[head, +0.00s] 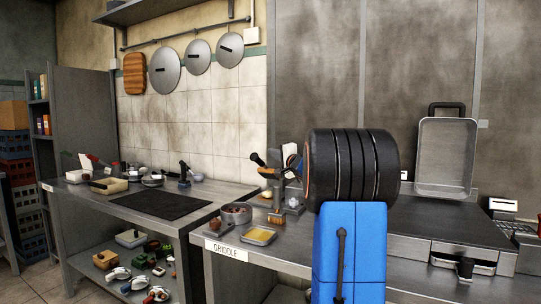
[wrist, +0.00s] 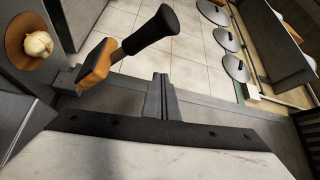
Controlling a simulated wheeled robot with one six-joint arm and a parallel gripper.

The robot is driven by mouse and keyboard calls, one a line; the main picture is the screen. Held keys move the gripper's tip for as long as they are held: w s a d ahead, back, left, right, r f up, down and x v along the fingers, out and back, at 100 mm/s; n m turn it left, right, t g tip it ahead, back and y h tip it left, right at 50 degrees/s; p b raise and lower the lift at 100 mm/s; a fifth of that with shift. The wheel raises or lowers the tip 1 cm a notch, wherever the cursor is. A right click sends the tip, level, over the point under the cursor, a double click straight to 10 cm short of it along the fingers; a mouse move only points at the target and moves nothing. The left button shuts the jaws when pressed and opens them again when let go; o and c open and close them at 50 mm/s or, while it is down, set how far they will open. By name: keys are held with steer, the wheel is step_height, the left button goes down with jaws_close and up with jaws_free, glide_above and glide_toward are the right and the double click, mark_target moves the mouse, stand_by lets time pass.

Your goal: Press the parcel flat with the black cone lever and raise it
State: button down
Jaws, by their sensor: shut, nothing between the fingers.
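The black cone lever (wrist: 152,29) shows in the wrist view, tilted, on a short metal stem from an orange block (wrist: 97,64). In the head view a black cone handle (head: 258,159) stands above the counter, left of my arm. My gripper (wrist: 161,80) is shut and empty in the wrist view, right of the orange block and below the cone in the picture. It looks apart from the lever. A pale rounded lump (wrist: 38,44) sits in a brown round dish at upper left; I cannot tell if it is the parcel. In the head view my arm partly hides this area.
A metal pot (head: 236,213) and a yellow-filled tray (head: 259,235) stand on the counter near the griddle label. A dark mat (head: 160,204) lies on the left counter. An upright grey tray (head: 445,157) stands at the right. Round lids (head: 165,70) hang on the wall.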

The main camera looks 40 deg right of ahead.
steer(key=s+f, duration=0.4)
steer(key=s, duration=0.3)
steer(key=d+r+n+g+y, duration=0.2)
steer(key=d+r+n+y, duration=0.3)
steer(key=n+y, duration=0.85)
steer(key=w+a+f+n+h, duration=0.2)
steer(key=w+a+h, duration=0.1)
steer(key=w+a, duration=0.4)
steer(key=shift+w+a+n, duration=0.15)
steer(key=shift+w+n, duration=0.2)
steer(key=shift+w, duration=0.45)
steer(key=shift+f, duration=0.1)
